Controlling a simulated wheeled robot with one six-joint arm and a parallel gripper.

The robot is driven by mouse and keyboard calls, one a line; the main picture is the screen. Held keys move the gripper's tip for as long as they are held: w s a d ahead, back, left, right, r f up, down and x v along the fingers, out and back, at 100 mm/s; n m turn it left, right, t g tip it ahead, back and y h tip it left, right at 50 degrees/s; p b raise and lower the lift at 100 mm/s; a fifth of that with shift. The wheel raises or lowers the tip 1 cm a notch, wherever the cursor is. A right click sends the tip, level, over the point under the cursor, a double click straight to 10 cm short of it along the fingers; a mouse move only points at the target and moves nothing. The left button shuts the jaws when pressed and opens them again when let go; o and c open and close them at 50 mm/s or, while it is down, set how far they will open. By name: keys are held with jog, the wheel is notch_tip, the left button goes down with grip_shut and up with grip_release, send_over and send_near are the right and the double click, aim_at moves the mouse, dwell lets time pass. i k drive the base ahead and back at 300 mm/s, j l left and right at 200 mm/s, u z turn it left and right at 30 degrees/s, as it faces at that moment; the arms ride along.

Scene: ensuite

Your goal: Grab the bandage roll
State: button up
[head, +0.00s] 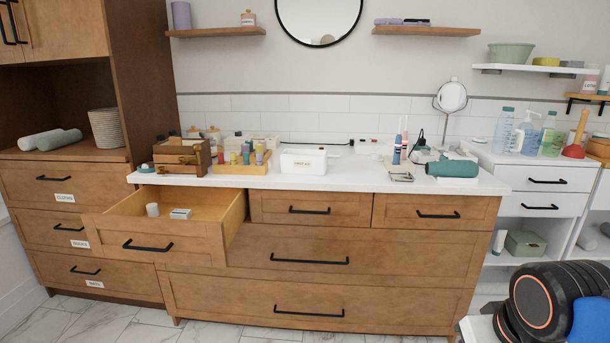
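A small white cylinder (152,209), which looks like the bandage roll, is inside the open upper-left drawer (150,246) of the wooden dresser. Part of my arm, black with an orange ring and a blue piece, shows at the lower right, far from the drawer. My gripper is not in view.
The white dresser top (240,181) holds a wooden box (182,156), a tray of small bottles, a white lidded box (303,160) and a teal hair dryer (452,168). The other dresser drawers are shut. Marble floor (110,325) shows in front.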

aim_at(151, 208)
jog(key=u, duration=1.3)
